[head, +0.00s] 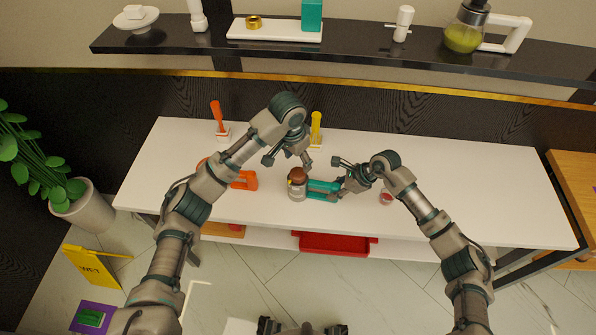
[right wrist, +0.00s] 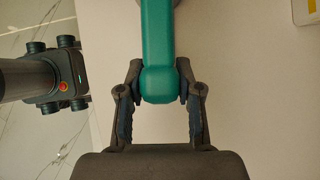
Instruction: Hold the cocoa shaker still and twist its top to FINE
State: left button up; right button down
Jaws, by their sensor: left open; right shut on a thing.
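The cocoa shaker (head: 296,190) stands on the white table with a brown domed top (head: 298,174) and a pale body. A teal handle (head: 322,188) reaches from its right side. My right gripper (head: 341,181) is shut on this handle. In the right wrist view the teal handle (right wrist: 159,50) lies between the two fingers of this gripper (right wrist: 159,88). My left gripper (head: 288,162) is open above the shaker's top, fingers spread and pointing down. I see no clear contact with the top. Any FINE marking is too small to read.
On the white table (head: 480,195), an orange item (head: 244,180) lies left of the shaker, partly behind my left arm. Upright orange (head: 217,116) and yellow (head: 316,128) handles stand behind. A small red item (head: 386,199) lies right. The table's right side is clear.

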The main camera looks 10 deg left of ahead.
jog(key=shift+d+f, duration=0.15)
jog(key=shift+f, duration=0.15)
jog(key=c, duration=1.1)
grip_release()
pick_arm(q)
jog(key=shift+f, duration=0.15)
pick_arm(e)
jog(key=o, duration=0.4)
pick_arm(q)
jog(key=shift+w, duration=0.15)
pick_arm(e)
jog(key=shift+w, duration=0.15)
pick_arm(q)
jog(key=shift+d, duration=0.1)
pick_arm(e)
jog(key=shift+r, duration=0.15)
jog(key=shift+r, duration=0.1)
jog(key=v, duration=0.7)
jog(key=shift+r, duration=0.2)
